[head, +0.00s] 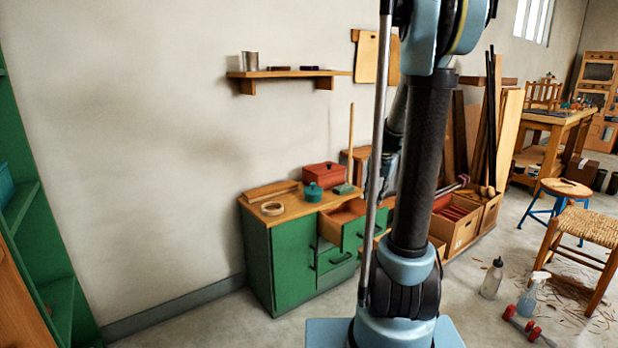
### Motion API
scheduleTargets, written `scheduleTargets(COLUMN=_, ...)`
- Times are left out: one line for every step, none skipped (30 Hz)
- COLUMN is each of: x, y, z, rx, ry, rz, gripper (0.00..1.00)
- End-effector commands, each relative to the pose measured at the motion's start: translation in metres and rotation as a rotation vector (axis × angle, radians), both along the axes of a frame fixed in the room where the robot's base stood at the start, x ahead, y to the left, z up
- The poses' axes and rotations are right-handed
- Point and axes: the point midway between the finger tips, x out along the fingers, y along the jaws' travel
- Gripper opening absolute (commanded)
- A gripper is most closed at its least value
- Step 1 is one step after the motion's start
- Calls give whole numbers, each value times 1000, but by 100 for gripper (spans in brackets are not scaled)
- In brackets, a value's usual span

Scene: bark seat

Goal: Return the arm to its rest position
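My arm (418,150) stands upright right of centre, with pale blue joints and a dark textured link. A thinner grey part of my arm shows just behind it and slopes down towards the open drawer of the green cabinet (288,270). My gripper (374,192) seems to be at the low end of that part, mostly hidden by the arm and a grey pole. Its fingers cannot be made out, nor whether it holds anything.
On the cabinet are a red box (325,175), a teal pot (313,192) and a tape ring (272,208). A wall shelf (290,74) hangs above. Crates (462,232), a woven stool (588,228), bottles (492,278) and a red dumbbell (524,326) stand right. Floor at front left is clear.

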Motion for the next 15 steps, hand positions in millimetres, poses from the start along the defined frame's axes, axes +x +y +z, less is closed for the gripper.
scheduleTargets(x=-13, y=4, z=4, rx=-4, ry=-2, rz=18, gripper=31)
scheduleTargets(x=-21, y=6, z=6, rx=-8, ry=-3, rz=30, gripper=31)
scheduleTargets(x=-30, y=9, z=9, rx=-13, ry=-4, rz=46, gripper=31)
scheduleTargets(x=-37, y=11, z=11, rx=-17, ry=-5, rz=58, gripper=31)
scheduleTargets(x=-44, y=13, z=12, rx=-20, ry=-7, rz=69, gripper=31)
scheduleTargets(x=-53, y=15, z=14, rx=-24, ry=-8, rz=87, gripper=31)
scheduleTargets(x=-60, y=17, z=16, rx=-28, ry=-9, rz=98, gripper=31)
scheduleTargets(x=-67, y=19, z=17, rx=-32, ry=-10, rz=110, gripper=31)
scheduleTargets(x=-77, y=21, z=18, rx=-37, ry=-11, rz=127, gripper=31)
scheduleTargets(x=-83, y=22, z=18, rx=-41, ry=-13, rz=139, gripper=31)
scheduleTargets(x=-91, y=24, z=19, rx=-44, ry=-14, rz=150, gripper=31)
scheduleTargets(x=-100, y=26, z=19, rx=-49, ry=-15, rz=167, gripper=31)
scheduleTargets(x=-107, y=27, z=20, rx=-53, ry=-16, rz=178, gripper=31)
scheduleTargets(x=-114, y=29, z=20, rx=-56, ry=-17, rz=190, gripper=31)
scheduleTargets(x=-123, y=30, z=19, rx=-61, ry=-20, rz=206, gripper=31)
